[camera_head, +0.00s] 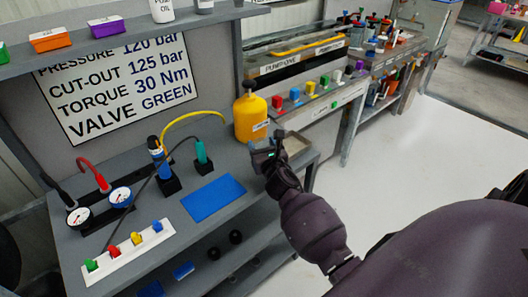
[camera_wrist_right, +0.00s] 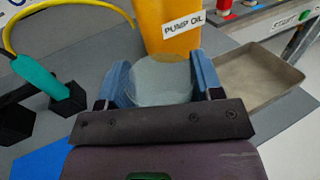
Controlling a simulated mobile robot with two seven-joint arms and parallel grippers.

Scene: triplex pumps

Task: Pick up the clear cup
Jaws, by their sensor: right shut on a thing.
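My right gripper (camera_head: 266,152) reaches over the right end of the grey bench, in front of the yellow oil container. In the right wrist view its two blue fingers stand on either side of the clear cup (camera_wrist_right: 162,82), and the gripper is shut on it. The cup looks like a pale, see-through round shape. Its lower part is hidden by the gripper body, so I cannot tell whether it touches the bench. In the head view I cannot make the cup out clearly. My left gripper is not in view.
The yellow pump oil container (camera_head: 251,118) stands just behind the cup. A shallow tray (camera_head: 296,143) lies right of the gripper. A blue mat (camera_head: 213,194) lies left of it, with a green-handled connector (camera_head: 202,155) on a black block beyond. Gauges (camera_head: 79,216) and a coloured-valve strip stand further left.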

